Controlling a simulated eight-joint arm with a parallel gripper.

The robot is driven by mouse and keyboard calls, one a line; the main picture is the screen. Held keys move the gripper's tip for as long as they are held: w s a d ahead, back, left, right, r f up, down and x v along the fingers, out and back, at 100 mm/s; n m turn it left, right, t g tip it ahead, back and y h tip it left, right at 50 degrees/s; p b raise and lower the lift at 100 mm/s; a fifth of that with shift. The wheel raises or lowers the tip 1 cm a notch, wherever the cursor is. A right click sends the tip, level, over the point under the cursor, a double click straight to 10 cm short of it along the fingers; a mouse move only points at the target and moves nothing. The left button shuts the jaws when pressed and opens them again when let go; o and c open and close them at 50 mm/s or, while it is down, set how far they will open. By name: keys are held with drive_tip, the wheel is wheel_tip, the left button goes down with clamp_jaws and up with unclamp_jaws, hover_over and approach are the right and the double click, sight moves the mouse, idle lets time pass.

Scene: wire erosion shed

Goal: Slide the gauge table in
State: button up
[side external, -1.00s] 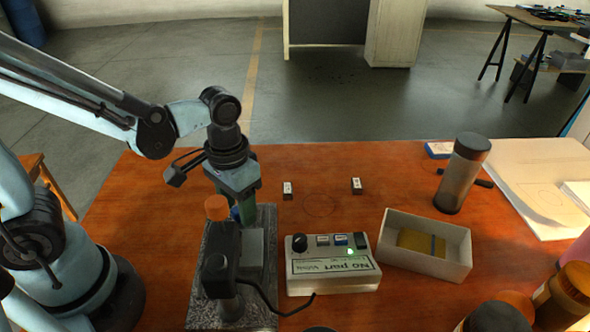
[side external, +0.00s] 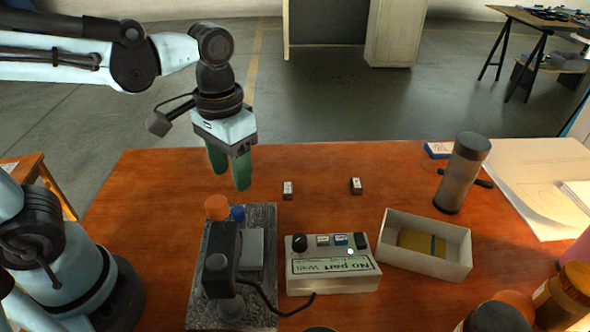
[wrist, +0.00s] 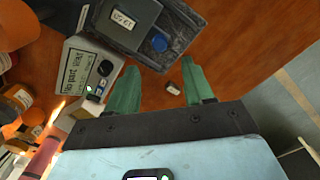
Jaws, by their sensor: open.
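A gauge stand on a dark speckled base (side external: 265,216) stands on the wooden table, left of the control box. In the wrist view the blue knob (wrist: 159,43) lies ahead of my fingers, and a label reading 19.50 shows on the head. My gripper (side external: 230,180) is open and empty, raised above the far end of the stand. Its green fingers (wrist: 160,70) are apart, touching nothing. How far the table is slid in is unclear.
The control box (side external: 332,275) has a lit green lamp and reads "No part". Two small pale-topped blocks (side external: 288,189) (side external: 356,185) lie behind it. A white tray (side external: 448,268) and a grey cylinder (side external: 462,175) stand to the right. A cable runs between stand and box.

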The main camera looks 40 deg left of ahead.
drive_tip(key=shift+r, duration=1.7)
drive_tip(key=shift+w, duration=0.2)
drive_tip(key=c, duration=0.5)
drive_tip(key=n, duration=0.1)
drive_tip(key=w+n, duration=0.1)
drive_tip(key=w+g, duration=0.1)
drive_tip(key=shift+w+a+f+n+h, duration=0.1)
drive_tip(key=shift+a+f+n+h, duration=0.2)
drive_tip(key=shift+f+n, duration=0.1)
drive_tip(key=c, duration=0.5)
drive_tip(key=w+n, duration=0.1)
drive_tip(key=w+a+f+n+g+h, duration=0.1)
drive_tip(key=w+n, duration=0.1)
drive_tip(key=w+f+n+h, duration=0.1)
drive_tip(key=n, duration=0.1)
drive_tip(key=shift+w+a+f+g, duration=0.2)
drive_tip(key=shift+a+g, duration=0.2)
clamp_jaws()
drive_tip(key=shift+n+h, duration=0.3)
drive_tip(key=shift+n, duration=0.3)
drive_tip(key=x, duration=1)
drive_tip(key=shift+w+a+f, duration=0.2)
drive_tip(key=shift+w+a, duration=0.15)
drive_tip(key=shift+s+d+f, duration=0.2)
drive_tip(key=shift+s+d, duration=1.25)
drive_tip(key=shift+s, duration=0.05)
